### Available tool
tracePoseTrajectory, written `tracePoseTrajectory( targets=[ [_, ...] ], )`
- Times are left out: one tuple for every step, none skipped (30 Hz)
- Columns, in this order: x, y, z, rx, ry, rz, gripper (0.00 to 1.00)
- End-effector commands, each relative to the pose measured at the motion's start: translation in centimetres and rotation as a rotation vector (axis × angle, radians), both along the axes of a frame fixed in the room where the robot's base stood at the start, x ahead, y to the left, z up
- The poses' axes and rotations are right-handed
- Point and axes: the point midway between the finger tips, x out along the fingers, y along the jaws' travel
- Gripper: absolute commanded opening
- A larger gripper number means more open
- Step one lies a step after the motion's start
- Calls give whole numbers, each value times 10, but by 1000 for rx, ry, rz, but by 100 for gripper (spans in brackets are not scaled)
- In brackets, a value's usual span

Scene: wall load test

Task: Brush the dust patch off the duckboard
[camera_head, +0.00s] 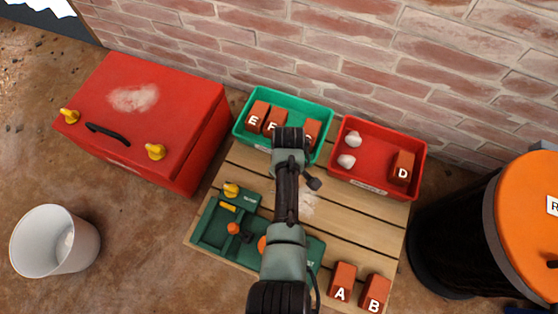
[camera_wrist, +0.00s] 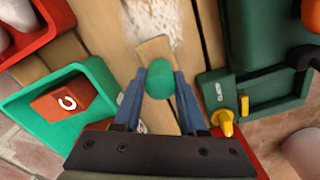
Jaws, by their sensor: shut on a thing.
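The duckboard (camera_head: 358,227) is a slatted wooden platform on the ground. A pale dust patch (camera_head: 307,201) lies on its slats, partly hidden behind my arm in the head view. The dust patch also shows at the top of the wrist view (camera_wrist: 153,18). My gripper (camera_wrist: 159,84) has its blue fingers shut on a brush with a round green knob (camera_wrist: 160,76) and a wooden block (camera_wrist: 155,48). The brush is over the slats beside the dust; its bristles are hidden, and I cannot tell whether it touches the wood. The head view hides the fingers behind the arm.
A green crate (camera_head: 240,131) and a red crate (camera_head: 424,158) with bricks stand at the back. An open green case (camera_head: 206,222) and bricks A (camera_head: 342,281) and B (camera_head: 375,292) are on the duckboard. A red chest (camera_head: 180,95) with a pale patch stands left, an orange-topped drum (camera_head: 525,235) right.

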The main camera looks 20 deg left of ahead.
Motion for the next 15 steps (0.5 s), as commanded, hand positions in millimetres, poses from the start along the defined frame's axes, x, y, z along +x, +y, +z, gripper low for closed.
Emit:
tracePoseTrajectory(
  targets=[
    [0, -2, 1, 0, 0, 0, 0],
    [0, -3, 1, 0, 0, 0, 0],
    [0, -3, 0, 0, 0, 0, 0],
    [0, -4, 0, 0, 0, 0, 0],
    [0, -5, 0, 0, 0, -1, 0],
    [0, -8, 1, 0, 1, -2, 0],
    [0, -10, 1, 0, 1, -2, 0],
    [0, -12, 1, 0, 1, -2, 0],
    [0, -15, 0, 0, 1, -1, 0],
    [0, -18, 0, 0, 1, -2, 0],
    [0, -21, 0, 0, 0, -2, 0],
    [0, -25, -1, -1, 0, -2, 0],
    [0, -27, -1, 0, 1, -2, 0],
    [0, -29, -2, -1, 2, -2, 0],
    [-1, -32, -2, -1, 3, -2, 0]
  ],
)
